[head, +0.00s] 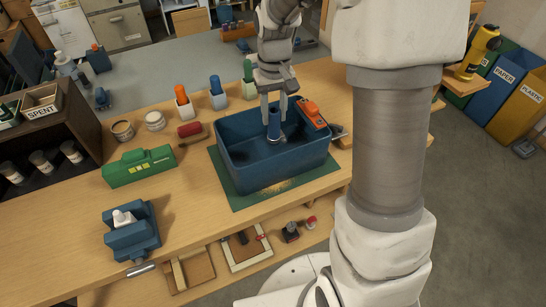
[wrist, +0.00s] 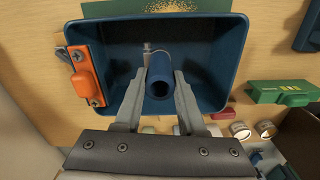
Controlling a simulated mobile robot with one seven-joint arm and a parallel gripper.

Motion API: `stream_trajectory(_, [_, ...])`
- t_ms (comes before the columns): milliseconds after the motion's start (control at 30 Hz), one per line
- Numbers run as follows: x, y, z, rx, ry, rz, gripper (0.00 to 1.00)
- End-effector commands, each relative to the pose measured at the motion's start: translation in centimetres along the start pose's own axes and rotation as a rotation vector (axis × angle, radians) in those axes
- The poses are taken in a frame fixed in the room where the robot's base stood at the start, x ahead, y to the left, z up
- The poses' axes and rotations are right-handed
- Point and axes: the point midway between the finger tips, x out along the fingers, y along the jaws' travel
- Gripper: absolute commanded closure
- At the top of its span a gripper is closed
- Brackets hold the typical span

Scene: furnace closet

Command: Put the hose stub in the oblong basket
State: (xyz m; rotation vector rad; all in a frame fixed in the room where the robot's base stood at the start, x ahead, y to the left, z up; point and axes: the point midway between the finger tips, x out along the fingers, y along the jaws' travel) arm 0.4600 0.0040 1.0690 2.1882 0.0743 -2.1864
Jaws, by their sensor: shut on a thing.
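The hose stub is a short dark blue tube (head: 273,125), held upright between the fingers of my gripper (head: 274,112). In the wrist view, the stub's open end (wrist: 160,88) faces the camera, with a finger pressed on each side. The oblong basket is a deep blue rectangular bin (head: 240,172) on a green mat; it also shows in the wrist view (wrist: 222,60). The stub is within the basket's outline, with its lower part below rim level in the head view. I cannot tell whether it touches the basket floor.
An orange device (head: 312,116) sits at the basket's right rim. A green case (head: 139,166), a red roller (head: 190,129) and several bottles stand to the left and behind. A blue vise-like block (head: 131,232) is at the front left. Bare wood lies between them.

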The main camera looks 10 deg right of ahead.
Motion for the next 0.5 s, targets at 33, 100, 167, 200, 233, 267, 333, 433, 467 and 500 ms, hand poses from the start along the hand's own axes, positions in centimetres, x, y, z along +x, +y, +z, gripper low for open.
stream_trajectory(33, [0.8, 0.0, 0.1, -0.001, -0.004, 0.0, 1.0])
stream_trajectory(100, [2.1, 0.0, 0.1, -0.001, -0.006, 0.0, 1.0])
stream_trajectory(167, [3.3, 0.0, 0.1, -0.001, -0.006, 0.0, 1.0])
stream_trajectory(200, [4.0, 0.0, 0.1, -0.001, -0.006, 0.0, 1.0])
stream_trajectory(233, [4.4, 0.0, 0.1, -0.001, -0.005, 0.0, 1.0])
stream_trajectory(267, [4.7, 0.0, 0.1, -0.001, -0.004, 0.0, 1.0])
stream_trajectory(333, [5.3, 0.0, 0.0, -0.001, -0.003, 0.0, 1.0])
stream_trajectory(433, [6.0, 0.0, 0.0, -0.001, -0.002, 0.0, 1.0])
stream_trajectory(467, [6.3, 0.0, 0.1, -0.001, -0.003, 0.0, 1.0])
stream_trajectory(500, [6.8, 0.0, 0.1, -0.001, -0.004, 0.0, 1.0])
